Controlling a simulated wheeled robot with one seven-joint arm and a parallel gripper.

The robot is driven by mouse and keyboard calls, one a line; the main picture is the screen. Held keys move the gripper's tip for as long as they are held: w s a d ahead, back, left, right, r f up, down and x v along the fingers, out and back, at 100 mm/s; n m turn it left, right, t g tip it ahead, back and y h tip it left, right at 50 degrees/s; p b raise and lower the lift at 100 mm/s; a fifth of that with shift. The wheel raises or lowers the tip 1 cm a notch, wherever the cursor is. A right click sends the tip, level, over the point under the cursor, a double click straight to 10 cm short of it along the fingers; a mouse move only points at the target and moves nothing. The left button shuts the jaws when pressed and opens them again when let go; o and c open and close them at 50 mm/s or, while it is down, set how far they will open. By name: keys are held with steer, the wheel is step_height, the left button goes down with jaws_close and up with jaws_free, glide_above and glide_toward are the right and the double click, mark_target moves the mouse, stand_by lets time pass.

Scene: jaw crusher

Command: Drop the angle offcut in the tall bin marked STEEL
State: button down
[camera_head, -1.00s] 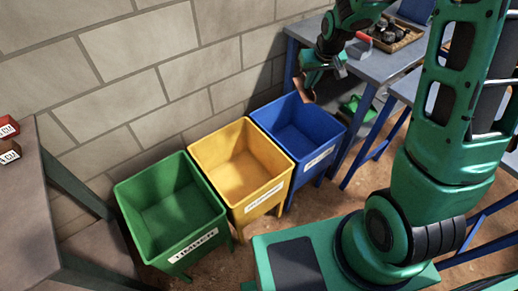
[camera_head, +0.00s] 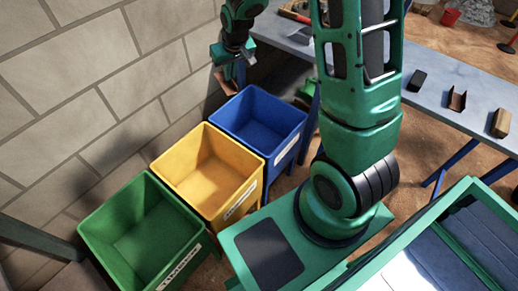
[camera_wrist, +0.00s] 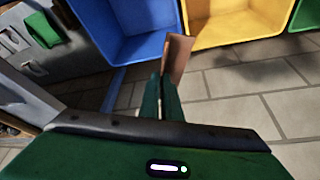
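My gripper (camera_head: 232,62) is shut on a rusty brown angle offcut (camera_head: 227,80), held up near the wall, by the back left corner of the blue bin (camera_head: 275,105) in the head view. In the wrist view the offcut (camera_wrist: 178,56) sticks out from the fingertips (camera_wrist: 165,88), in front of the blue bin (camera_wrist: 100,30) and the yellow bin (camera_wrist: 228,24). The bins stand in a row: blue, yellow (camera_head: 180,165), then green (camera_head: 110,215), whose label reads TIMBER. I cannot read the blue and yellow labels surely.
A block wall (camera_head: 90,75) runs close behind the bins. A grey bench (camera_head: 440,105) at the right holds a dark block (camera_head: 417,80), a brown channel piece (camera_head: 457,99) and a tan piece (camera_head: 500,123). A red bucket (camera_head: 450,17) stands at the far right.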

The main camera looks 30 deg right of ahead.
steer(key=w+d+f+m+h, duration=0.1)
steer(key=d+f+m, duration=0.3)
steer(key=f, duration=0.6)
steer(key=w+d+f+m+h, duration=0.1)
steer(key=w+d+f, duration=0.1)
steer(key=d+f, duration=0.65)
steer(key=s+d+f+m, duration=0.1)
steer(key=s+f, duration=0.1)
steer(key=f, duration=0.6)
steer(key=s+d+f+m+g, duration=0.1)
steer(key=f, duration=0.8)
steer(key=s+d+f+m+h, duration=0.1)
steer(key=s+d+f, duration=0.1)
steer(key=f, duration=0.7)
steer(key=shift+s+m, duration=0.35)
steer(key=shift+m, duration=0.05)
steer(key=shift+f, duration=2.35)
steer(key=c, duration=2.2)
jaws_free()
steer(key=shift+f, duration=0.1)
steer(key=shift+o, duration=1)
